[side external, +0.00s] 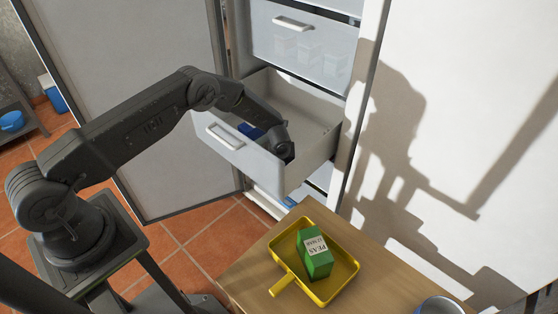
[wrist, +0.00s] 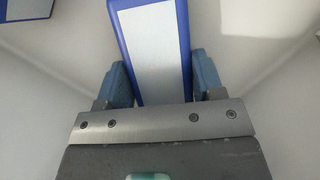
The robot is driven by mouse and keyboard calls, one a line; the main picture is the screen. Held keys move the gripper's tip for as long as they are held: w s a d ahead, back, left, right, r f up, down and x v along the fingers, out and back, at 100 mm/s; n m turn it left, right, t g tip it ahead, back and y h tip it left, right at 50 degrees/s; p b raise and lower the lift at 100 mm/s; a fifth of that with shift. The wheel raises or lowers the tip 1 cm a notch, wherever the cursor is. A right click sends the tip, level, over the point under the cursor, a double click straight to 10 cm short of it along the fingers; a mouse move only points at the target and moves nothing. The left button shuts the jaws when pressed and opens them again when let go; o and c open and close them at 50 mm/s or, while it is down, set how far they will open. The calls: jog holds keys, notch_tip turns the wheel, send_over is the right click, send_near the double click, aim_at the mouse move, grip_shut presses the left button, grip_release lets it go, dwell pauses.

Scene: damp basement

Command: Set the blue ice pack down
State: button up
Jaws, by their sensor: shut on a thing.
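The blue ice pack (wrist: 152,50), blue with a pale grey face, stands between my fingers in the wrist view. My gripper (wrist: 163,82) is shut on it, one blue-grey finger on each side. In the side view my wrist reaches down into the open white freezer drawer (side external: 240,149); the arm hides the fingertips there. Pale drawer walls surround the pack in the wrist view. Whether its lower end touches the drawer floor cannot be told.
A second blue-edged item (wrist: 30,10) lies at the upper left of the wrist view. A wooden table (side external: 244,276) in front holds a yellow tray (side external: 349,268) with a green peas box (side external: 315,257) and a mug (side external: 440,306). A closed drawer (side external: 305,45) sits above the open one.

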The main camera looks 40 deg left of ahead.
jog(key=shift+f, duration=0.15)
jog(key=o, duration=1.1)
jog(key=shift+c, duration=0.2)
